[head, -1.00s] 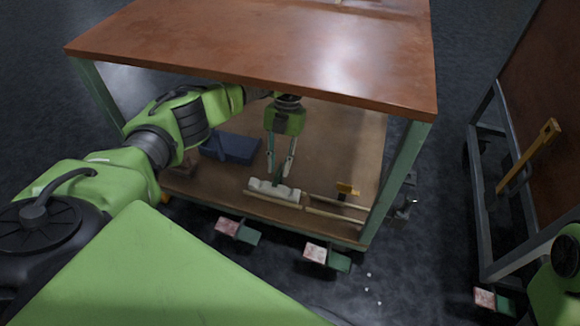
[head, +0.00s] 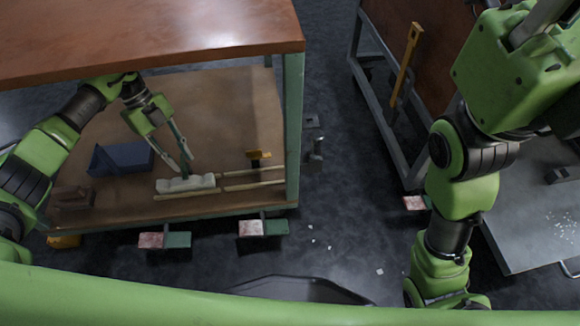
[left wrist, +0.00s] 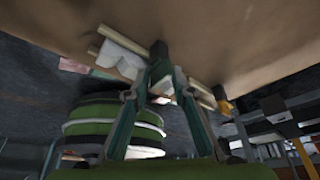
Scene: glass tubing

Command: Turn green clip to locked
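The green clip (head: 184,169) is a small dark green upright piece at the white block (head: 190,184) on the cart's lower shelf. In the left wrist view a dark upright piece, likely the clip (left wrist: 160,50), stands just beyond the fingertips, near the white block (left wrist: 118,58). My left gripper (head: 186,158) reaches in under the tabletop, fingers pointing down around or beside the clip. In the left wrist view its fingertips (left wrist: 164,70) are apart, with a gap between them. Contact with the clip is unclear. My right arm shows at the right, but its gripper does not.
The wooden tabletop (head: 150,35) hangs above the shelf (head: 240,110). The green cart post (head: 291,130) bounds the right side.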

